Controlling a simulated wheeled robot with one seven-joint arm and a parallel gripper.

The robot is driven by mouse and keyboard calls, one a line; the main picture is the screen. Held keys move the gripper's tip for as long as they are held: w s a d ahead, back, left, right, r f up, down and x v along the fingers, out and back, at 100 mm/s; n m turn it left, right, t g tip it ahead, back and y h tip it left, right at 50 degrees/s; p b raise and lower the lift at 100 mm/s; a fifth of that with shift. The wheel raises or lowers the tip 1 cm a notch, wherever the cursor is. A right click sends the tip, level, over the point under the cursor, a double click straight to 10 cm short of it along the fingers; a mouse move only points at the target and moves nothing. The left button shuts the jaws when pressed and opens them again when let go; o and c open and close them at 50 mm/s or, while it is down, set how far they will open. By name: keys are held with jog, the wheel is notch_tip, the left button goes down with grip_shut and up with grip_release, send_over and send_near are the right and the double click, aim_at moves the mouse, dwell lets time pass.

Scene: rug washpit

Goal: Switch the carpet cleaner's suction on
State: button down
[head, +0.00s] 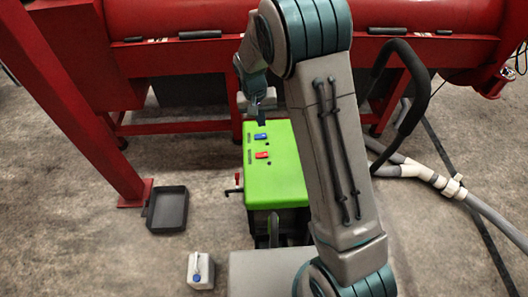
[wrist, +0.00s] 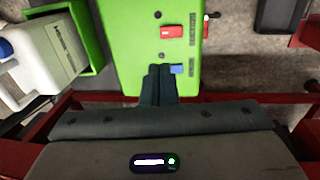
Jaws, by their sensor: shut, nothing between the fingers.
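The green carpet cleaner (head: 275,185) stands in the middle of the head view, partly hidden by my arm. A blue switch (head: 260,136) and a red switch (head: 262,155) sit on its top. In the wrist view the blue switch (wrist: 178,69) is right beside my fingertips and the red switch (wrist: 173,30) is farther up. Small labels by the switches are too blurred to read. My gripper (head: 261,121) is shut and empty, its fingertips over the panel at the blue switch; I cannot tell whether they touch it. In the wrist view my gripper (wrist: 160,70) partly covers the panel.
A red machine frame (head: 180,126) stands behind the cleaner. A dark tray (head: 167,208) and a pale jug with a blue cap (head: 201,270) are on the floor at left. Hoses (head: 420,172) lie at right. A white canister (wrist: 50,50) shows in the wrist view.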

aim_at(265, 154)
jog(key=f, duration=0.5)
jog(key=f+b, duration=0.1)
jog(key=f, duration=0.5)
jog(key=d+f, duration=0.1)
jog(key=f, duration=0.4)
jog(key=shift+w+f+b, duration=0.2)
jog(key=shift+w+b, duration=0.15)
jog(key=shift+d+f, duration=0.1)
